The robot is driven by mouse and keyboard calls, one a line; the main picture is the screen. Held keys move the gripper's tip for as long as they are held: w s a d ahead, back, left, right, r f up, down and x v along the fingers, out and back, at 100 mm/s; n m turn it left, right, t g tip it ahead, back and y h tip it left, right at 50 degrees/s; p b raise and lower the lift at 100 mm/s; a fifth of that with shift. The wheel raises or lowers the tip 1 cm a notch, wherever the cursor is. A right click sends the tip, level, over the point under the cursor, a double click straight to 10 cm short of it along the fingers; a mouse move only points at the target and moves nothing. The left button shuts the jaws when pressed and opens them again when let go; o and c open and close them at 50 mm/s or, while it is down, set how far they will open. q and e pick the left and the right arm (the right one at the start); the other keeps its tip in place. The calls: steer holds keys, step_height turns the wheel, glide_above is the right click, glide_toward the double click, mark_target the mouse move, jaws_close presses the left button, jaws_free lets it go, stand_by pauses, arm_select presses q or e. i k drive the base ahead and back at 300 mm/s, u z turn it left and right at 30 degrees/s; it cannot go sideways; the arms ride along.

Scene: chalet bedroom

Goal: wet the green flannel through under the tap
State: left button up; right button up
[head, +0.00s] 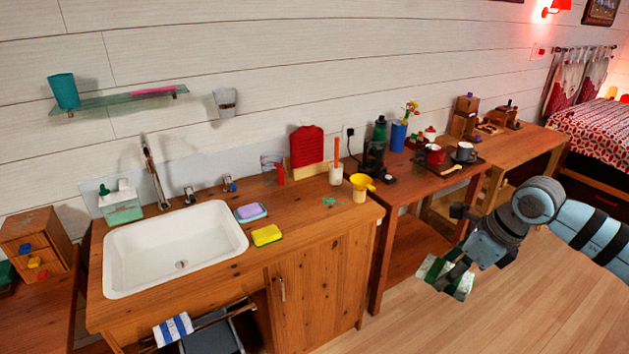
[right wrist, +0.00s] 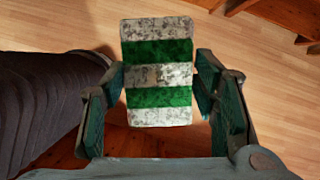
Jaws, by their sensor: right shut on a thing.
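The green flannel (head: 442,278), striped green and mottled white, is held in my right gripper (head: 459,264). In the right wrist view the flannel (right wrist: 158,76) sits between the two fingers and sticks out beyond them. The gripper is above the floor, in front of the wooden tables and well to the right of the sink. The tap (head: 153,175) stands behind the white basin (head: 200,232) at the left. No water shows from it, and the basin looks empty. Two tap handles (head: 190,194) stand right of the spout. My left gripper is not in view.
A soap dish (head: 262,215) and a yellow sponge (head: 267,235) lie right of the basin. A yellow funnel (head: 361,183) and a red hot-water bottle (head: 307,146) stand farther right. A striped towel (head: 173,329) hangs on the front rail. The floor (head: 400,330) is clear.

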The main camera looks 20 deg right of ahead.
mark_target(226, 177)
steer(key=z, duration=0.75)
steer(key=i, duration=0.5)
